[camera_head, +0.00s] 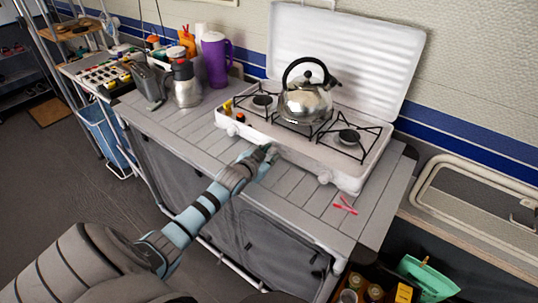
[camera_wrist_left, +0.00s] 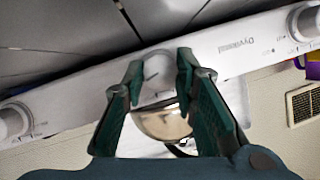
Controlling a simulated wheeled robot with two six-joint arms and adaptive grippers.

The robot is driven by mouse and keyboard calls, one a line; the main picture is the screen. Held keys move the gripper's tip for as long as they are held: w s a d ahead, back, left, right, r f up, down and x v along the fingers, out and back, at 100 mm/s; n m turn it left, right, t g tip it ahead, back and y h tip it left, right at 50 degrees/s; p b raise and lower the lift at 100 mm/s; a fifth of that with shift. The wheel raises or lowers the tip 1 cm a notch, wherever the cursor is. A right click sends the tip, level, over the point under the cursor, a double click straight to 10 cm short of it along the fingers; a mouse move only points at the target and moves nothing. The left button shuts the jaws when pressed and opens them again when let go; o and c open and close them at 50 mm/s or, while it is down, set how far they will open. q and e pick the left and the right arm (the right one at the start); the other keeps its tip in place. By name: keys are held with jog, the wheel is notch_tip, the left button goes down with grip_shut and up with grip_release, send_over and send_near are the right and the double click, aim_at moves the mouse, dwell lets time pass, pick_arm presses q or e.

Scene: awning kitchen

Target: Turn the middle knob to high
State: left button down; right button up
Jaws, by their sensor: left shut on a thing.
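The white camping stove (camera_head: 300,158) stands on the slatted counter with its lid open. Its middle knob (camera_wrist_left: 157,66) shows in the left wrist view as a round white dial with a dark mark, set between my fingers. My left gripper (camera_head: 268,153) reaches the stove's front panel and is shut on this knob; in the left wrist view its green fingers (camera_wrist_left: 160,72) sit on either side of it. In the head view the gripper hides the knob. Other knobs are at the ends of the panel, one at the left (camera_wrist_left: 14,121) and one at the right (camera_wrist_left: 306,22) in the wrist view.
A steel kettle (camera_head: 305,103) stands on the stove's middle burner. A purple jug (camera_head: 215,60) and a metal flask (camera_head: 186,88) stand at the counter's back left. Red-pink items (camera_head: 345,205) lie at the right front.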

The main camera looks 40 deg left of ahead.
pick_arm(q)
jog(key=shift+a+n+h, duration=0.1)
jog(key=shift+n+h, duration=0.4)
jog(key=shift+n, duration=0.2)
jog(key=shift+f+n+h+b, duration=0.15)
jog(key=shift+n+h+b, duration=0.15)
jog(key=shift+n+b, duration=0.2)
jog(key=n+h+b, duration=0.1)
jog(key=b, duration=0.1)
jog(key=n+h+b, duration=0.1)
jog(key=b, duration=0.1)
jog(key=shift+a+f+n, duration=0.1)
jog(key=shift+a+n, duration=0.1)
jog(key=shift+n, duration=0.2)
jog(key=shift+n+h+b, duration=0.6)
jog(key=shift+n+b, duration=0.1)
jog(key=shift+b, duration=0.6)
jog(key=c, duration=1.3)
grip_release()
jog(key=shift+r, duration=0.2)
